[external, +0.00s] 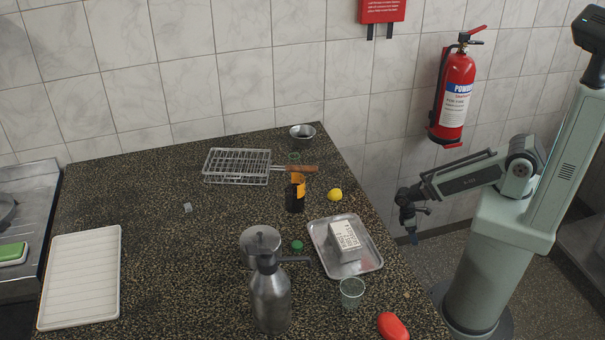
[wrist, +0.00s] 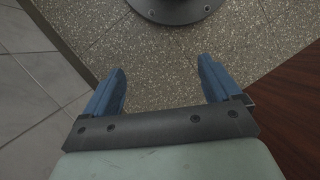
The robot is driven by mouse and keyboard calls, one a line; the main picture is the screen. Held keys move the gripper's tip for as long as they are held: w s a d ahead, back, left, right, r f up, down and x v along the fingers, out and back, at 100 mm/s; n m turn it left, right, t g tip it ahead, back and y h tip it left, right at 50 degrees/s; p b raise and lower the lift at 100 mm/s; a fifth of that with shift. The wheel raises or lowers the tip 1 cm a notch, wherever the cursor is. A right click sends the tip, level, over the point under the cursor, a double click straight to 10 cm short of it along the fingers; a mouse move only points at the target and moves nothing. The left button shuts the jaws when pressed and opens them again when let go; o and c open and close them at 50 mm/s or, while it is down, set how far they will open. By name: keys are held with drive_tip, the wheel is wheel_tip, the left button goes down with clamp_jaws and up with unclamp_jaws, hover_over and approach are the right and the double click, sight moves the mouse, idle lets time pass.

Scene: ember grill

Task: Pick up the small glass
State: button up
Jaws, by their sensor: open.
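The small glass (external: 351,293) is clear and stands on the dark speckled counter (external: 190,270), near its right edge. It is just in front of the metal tray and behind the red object. My gripper (external: 412,238) hangs off the counter's right side, beyond the tray and apart from the glass. In the wrist view my gripper (wrist: 162,88) shows two blue fingers spread wide with nothing between them. The wrist view shows floor and no glass.
A metal tray (external: 375,262) holding a pale block (external: 344,240) lies between gripper and glass. A metal canister (external: 270,295) with a side handle stands left of the glass. A red object (external: 392,326), lemon (external: 335,195) and dark can (external: 295,198) are nearby. The left-middle counter is mostly clear.

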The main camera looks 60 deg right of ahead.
drive_tip(key=w+a+r+n+t+h, duration=0.1)
drive_tip(key=w+r+n+t, duration=0.8)
drive_tip(key=w+r, duration=1.7)
drive_tip(key=w+a+r+n+t, duration=0.1)
drive_tip(key=w+a+r+n, duration=0.2)
drive_tip(key=r, duration=0.7)
drive_tip(key=w+a+r+n+t, duration=0.2)
drive_tip(key=w+a+r+n, duration=0.1)
drive_tip(key=r, duration=0.7)
drive_tip(key=w+a+r+n+t, duration=0.1)
drive_tip(key=w+a+r+n, duration=0.2)
drive_tip(key=r, duration=0.6)
drive_tip(key=s+a+r+n+t+y, duration=0.1)
drive_tip(key=s+a+r+y, duration=0.15)
drive_tip(key=a+r, duration=0.6)
drive_tip(key=m+g+y, duration=0.5)
drive_tip(key=g+y, duration=0.1)
drive_tip(key=g, duration=0.4)
hover_over(347, 305)
drive_tip(key=d, duration=0.4)
wheel_tip(347, 305, down, 10)
drive_tip(key=shift+s+d+f, duration=0.1)
drive_tip(key=shift+s+d, duration=0.05)
drive_tip(key=shift+x, duration=2.55)
drive_tip(key=shift+w, duration=0.25)
drive_tip(key=c, duration=1.1)
